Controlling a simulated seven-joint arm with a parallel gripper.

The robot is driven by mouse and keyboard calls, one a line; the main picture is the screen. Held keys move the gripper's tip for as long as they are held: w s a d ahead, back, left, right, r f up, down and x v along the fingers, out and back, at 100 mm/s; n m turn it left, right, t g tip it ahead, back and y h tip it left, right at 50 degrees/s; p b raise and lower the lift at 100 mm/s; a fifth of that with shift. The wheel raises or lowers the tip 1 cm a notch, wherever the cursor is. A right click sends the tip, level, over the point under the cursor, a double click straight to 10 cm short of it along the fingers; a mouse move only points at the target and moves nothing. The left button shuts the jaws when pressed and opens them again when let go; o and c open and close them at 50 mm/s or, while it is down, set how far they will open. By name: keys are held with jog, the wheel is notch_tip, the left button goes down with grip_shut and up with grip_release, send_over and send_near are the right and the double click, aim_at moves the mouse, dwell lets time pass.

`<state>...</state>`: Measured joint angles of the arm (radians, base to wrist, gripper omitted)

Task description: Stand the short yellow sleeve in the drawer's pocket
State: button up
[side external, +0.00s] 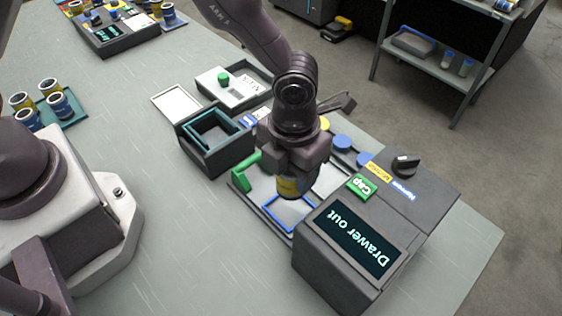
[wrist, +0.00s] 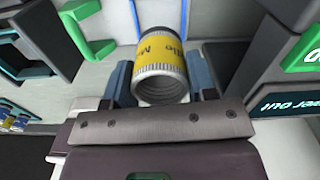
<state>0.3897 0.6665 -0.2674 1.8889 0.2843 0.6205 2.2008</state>
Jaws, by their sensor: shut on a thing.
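The short yellow sleeve (side external: 288,187) is held below my gripper (side external: 289,178) in the side view. In the wrist view the sleeve (wrist: 160,68) has a yellow lettered band and a grey ribbed open end. My gripper (wrist: 164,78) is shut on it, with one blue-grey finger on each side. The sleeve is over the pale drawer (side external: 248,187), by a blue square outline (side external: 291,228) that looks like the pocket. Part of this outline is hidden behind my gripper and the sleeve. I cannot tell whether the sleeve's lower end touches the drawer.
A green handle (side external: 246,163) stands at the drawer's left. The dark machine (side external: 345,270) at right has a screen reading "Drawer out", a green Cap button (side external: 362,187) and a black knob (side external: 405,164). A dark box with a teal insert (side external: 213,150) stands behind left.

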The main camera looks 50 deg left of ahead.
jog(key=shift+f, duration=3.15)
jog(key=shift+f, duration=0.2)
jog(key=o, duration=1.5)
notch_tip(320, 180, up, 9)
